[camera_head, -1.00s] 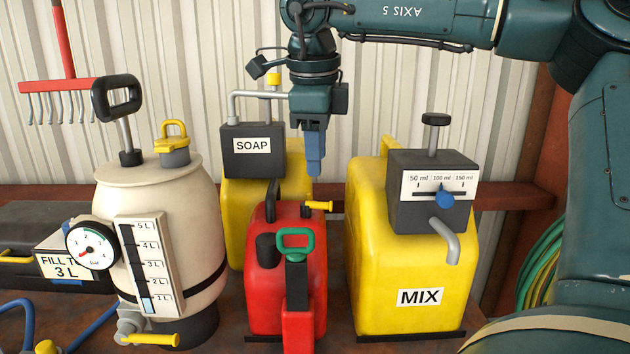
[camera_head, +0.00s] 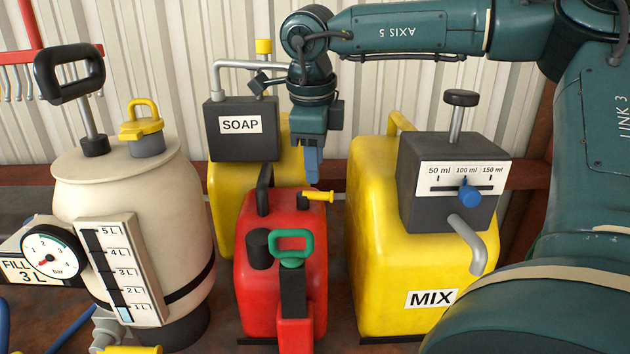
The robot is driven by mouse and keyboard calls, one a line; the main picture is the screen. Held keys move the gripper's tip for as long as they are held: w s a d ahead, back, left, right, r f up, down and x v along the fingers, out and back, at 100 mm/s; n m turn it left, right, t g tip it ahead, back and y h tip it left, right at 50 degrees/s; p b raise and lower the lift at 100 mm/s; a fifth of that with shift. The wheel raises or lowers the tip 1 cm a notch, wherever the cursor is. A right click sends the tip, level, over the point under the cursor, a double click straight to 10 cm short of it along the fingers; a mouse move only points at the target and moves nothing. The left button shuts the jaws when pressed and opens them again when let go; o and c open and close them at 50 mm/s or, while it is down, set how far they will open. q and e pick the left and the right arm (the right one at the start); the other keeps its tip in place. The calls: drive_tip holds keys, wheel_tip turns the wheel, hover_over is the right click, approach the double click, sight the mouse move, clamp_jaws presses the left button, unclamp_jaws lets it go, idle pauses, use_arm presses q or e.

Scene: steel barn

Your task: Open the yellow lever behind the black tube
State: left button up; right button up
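A red canister (camera_head: 280,275) stands in the middle. A small yellow lever (camera_head: 318,196) sticks out to the right from its top, beside a dark stub. A black tube-like part (camera_head: 264,190) rises to its left, and a black cylinder (camera_head: 257,250) stands nearer me. My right gripper (camera_head: 313,178) points down with blue fingers, just above the lever in the picture. A small gap shows between them, and the depth between them is hard to judge. The fingers overlap edge-on, so their opening is hidden. My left gripper is not in view.
A yellow SOAP container (camera_head: 228,215) stands behind left, and a yellow MIX container (camera_head: 385,270) with a grey dosing box (camera_head: 447,190) stands right. A cream pressure tank (camera_head: 175,225) stands left. A green handle (camera_head: 290,248) rises at the red canister's front.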

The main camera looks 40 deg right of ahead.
sight(315, 194)
drive_tip(key=shift+w+d+f+p, duration=0.1)
drive_tip(key=shift+d+f, duration=0.05)
drive_tip(key=shift+f, duration=0.75)
drive_tip(key=shift+w+d+f+p, duration=0.1)
drive_tip(key=shift+w+d+f, duration=0.05)
drive_tip(key=shift+f, duration=0.75)
drive_tip(key=shift+w+d+f+p, duration=0.1)
drive_tip(key=shift+d+f, duration=0.05)
drive_tip(key=shift+f, duration=0.75)
drive_tip(key=shift+c, duration=0.5)
clamp_jaws()
